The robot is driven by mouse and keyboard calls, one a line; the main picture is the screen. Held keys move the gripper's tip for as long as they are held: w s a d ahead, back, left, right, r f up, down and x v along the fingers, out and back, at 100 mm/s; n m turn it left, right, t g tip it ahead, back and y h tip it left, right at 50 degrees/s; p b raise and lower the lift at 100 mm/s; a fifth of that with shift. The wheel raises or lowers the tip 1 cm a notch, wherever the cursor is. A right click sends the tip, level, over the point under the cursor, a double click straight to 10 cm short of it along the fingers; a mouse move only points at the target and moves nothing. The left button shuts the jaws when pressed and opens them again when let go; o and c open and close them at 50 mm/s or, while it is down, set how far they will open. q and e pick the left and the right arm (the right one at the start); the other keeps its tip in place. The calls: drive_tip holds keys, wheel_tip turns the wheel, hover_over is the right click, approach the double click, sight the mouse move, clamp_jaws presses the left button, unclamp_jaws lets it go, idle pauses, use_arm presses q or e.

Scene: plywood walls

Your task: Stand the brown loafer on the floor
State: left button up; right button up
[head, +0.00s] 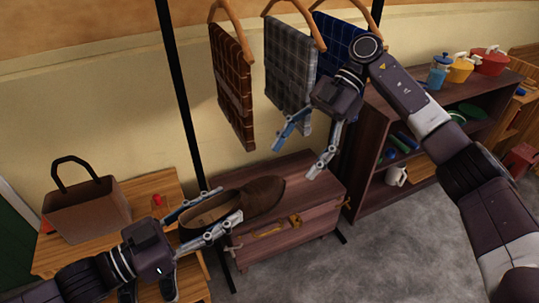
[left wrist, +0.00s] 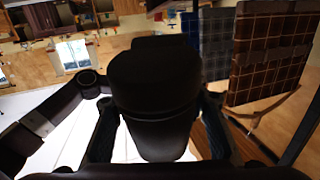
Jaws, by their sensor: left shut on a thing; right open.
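The brown loafer (head: 262,193) is in my left gripper (head: 217,207) in the head view, its toe pointing right and its opening facing up. The two fingers lie along either side of its heel end and are shut on it. It is held up in front of the low wooden cabinet. In the left wrist view the loafer's dark underside or heel (left wrist: 155,95) fills the middle between the fingers. My right gripper (head: 305,160) is open and empty, in front of the hanging cloths. The grey carpeted floor (head: 385,245) shows at the lower right of the head view.
A low cabinet (head: 318,205) stands behind the loafer, under a rack with checked cloths (head: 290,65). A side table (head: 65,255) with a brown bag (head: 88,210) is at left. A shelf (head: 440,120) with jugs and a mug stands right. Carpet in front is clear.

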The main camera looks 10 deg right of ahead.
use_arm(q)
drive_tip(key=shift+a, duration=0.2)
use_arm(e)
approach(237, 204)
drive_tip(key=w, duration=0.1)
drive_tip(key=w+d+f, duration=0.1)
drive_tip(key=w, duration=0.1)
drive_tip(key=shift+f, duration=0.2)
drive_tip(key=shift+s+a, duration=0.15)
use_arm(q)
drive_tip(key=shift+d, duration=0.1)
use_arm(e)
drive_tip(key=x, duration=1.1)
drive_tip(key=shift+s+a+f, duration=0.1)
drive_tip(key=shift+s+f, duration=0.05)
drive_tip(key=shift+f, duration=0.2)
drive_tip(key=shift+c, duration=0.5)
drive_tip(key=c, duration=1.2)
use_arm(q)
drive_tip(key=o, duration=1.4)
use_arm(e)
drive_tip(key=shift+c, duration=0.8)
use_arm(q)
drive_tip(key=shift+o, duration=0.2)
